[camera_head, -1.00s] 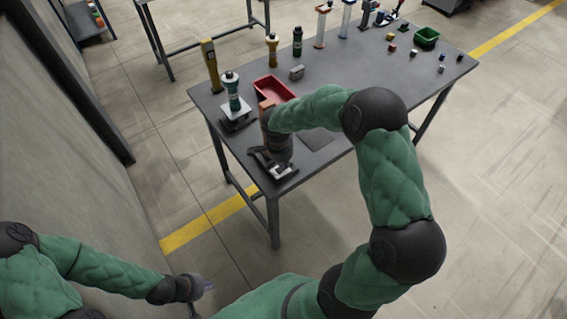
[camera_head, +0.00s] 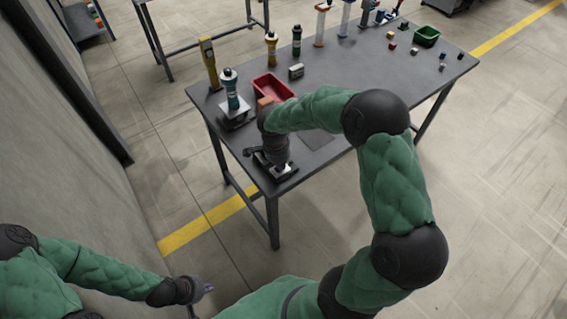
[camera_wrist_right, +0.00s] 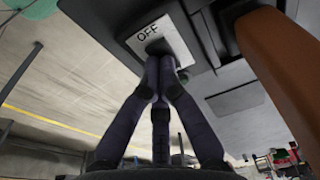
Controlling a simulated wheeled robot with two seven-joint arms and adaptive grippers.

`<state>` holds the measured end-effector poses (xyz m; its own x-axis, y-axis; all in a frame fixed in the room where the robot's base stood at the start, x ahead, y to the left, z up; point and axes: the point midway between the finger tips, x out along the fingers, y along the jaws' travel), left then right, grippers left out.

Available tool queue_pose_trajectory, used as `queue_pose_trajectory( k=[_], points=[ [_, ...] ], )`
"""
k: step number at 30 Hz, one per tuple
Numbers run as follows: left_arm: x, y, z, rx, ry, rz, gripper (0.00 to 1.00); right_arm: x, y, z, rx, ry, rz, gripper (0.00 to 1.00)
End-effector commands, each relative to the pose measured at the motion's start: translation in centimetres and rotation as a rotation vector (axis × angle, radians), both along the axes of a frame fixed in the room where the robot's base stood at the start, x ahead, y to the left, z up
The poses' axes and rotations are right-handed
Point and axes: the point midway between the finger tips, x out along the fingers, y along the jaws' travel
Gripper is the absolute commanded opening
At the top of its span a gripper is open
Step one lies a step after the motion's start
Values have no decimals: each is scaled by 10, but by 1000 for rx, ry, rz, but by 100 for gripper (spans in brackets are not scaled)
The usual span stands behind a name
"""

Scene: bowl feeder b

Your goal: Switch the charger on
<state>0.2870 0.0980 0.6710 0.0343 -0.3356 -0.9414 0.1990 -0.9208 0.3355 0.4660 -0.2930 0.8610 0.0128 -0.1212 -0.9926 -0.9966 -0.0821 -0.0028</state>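A dark unit (camera_wrist_right: 115,20) carries a pale plate (camera_wrist_right: 178,28) marked OFF in the right wrist view. A small dark switch piece (camera_wrist_right: 156,46) stands at that plate. My right gripper (camera_wrist_right: 160,58) has its fingers drawn together, with the tips at the switch piece; whether they touch or grip it is unclear. In the head view my right gripper (camera_head: 272,168) is low over the near corner of the table and partly hides the unit there. My left gripper (camera_head: 205,290) hangs at the lower left, away from the table; its fingers are too small to judge.
On the grey table (camera_head: 350,100) stand a teal bottle-like tool (camera_head: 231,88) on a base, a red tray (camera_head: 274,86), a yellow tool (camera_head: 209,63) and a green bin (camera_head: 427,36). A brown-orange piece (camera_wrist_right: 280,60) is close beside my right gripper. A wall (camera_head: 50,150) is at left.

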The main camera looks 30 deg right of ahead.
Motion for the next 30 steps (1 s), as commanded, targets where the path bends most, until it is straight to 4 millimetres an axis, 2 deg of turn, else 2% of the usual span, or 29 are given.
queue_pose_trajectory(
  k=[1, 9, 14, 17, 30],
  points=[
    [0, 0, -1, 0, 0, 0, 0, -4, 5, -5, 4, 11, 4, 0],
    [0, 0, -1, 0, 0, 0, 0, -4, 4, -3, 3, 11, 2, 0],
    [0, 0, -1, 0, 0, 0, 0, -3, 4, 3, 1, 7, 1, 0],
    [0, 0, -1, 0, 0, 0, 0, -1, 5, 16, 2, 3, 0, 0],
    [0, 0, 0, 0, 0, 0, 0, -2, 15, 98, 1, 1, 3, 0]
  ],
)
